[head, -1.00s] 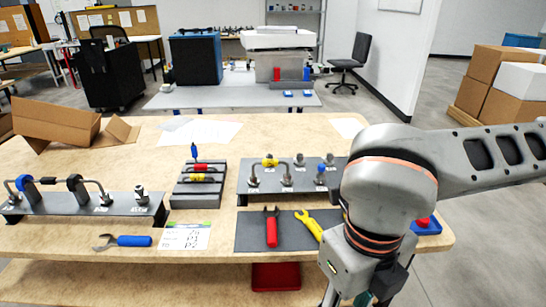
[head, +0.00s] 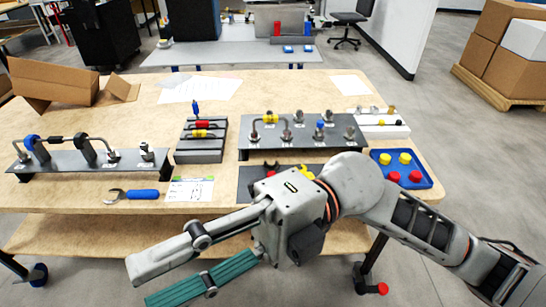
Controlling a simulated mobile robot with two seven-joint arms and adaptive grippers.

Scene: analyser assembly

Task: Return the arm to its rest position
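My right arm (head: 400,220) comes in from the lower right and reaches across the front of the workbench (head: 300,90). Its gripper (head: 146,286) points to the lower left, in front of the bench's near edge. The two long fingers, one grey and one with a green face, stand apart with nothing between them. The gripper body and wrist hide part of the dark mat (head: 250,185) and most of the red and yellow tools on it. My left arm and gripper are not in view.
A blue tray (head: 428,183) with red and yellow knobs lies close behind the arm. The bench also holds a pipe fixture (head: 70,165), a blue-handled wrench (head: 130,194), a label card (head: 190,190), a grey rack (head: 200,155) and a second fixture (head: 340,130).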

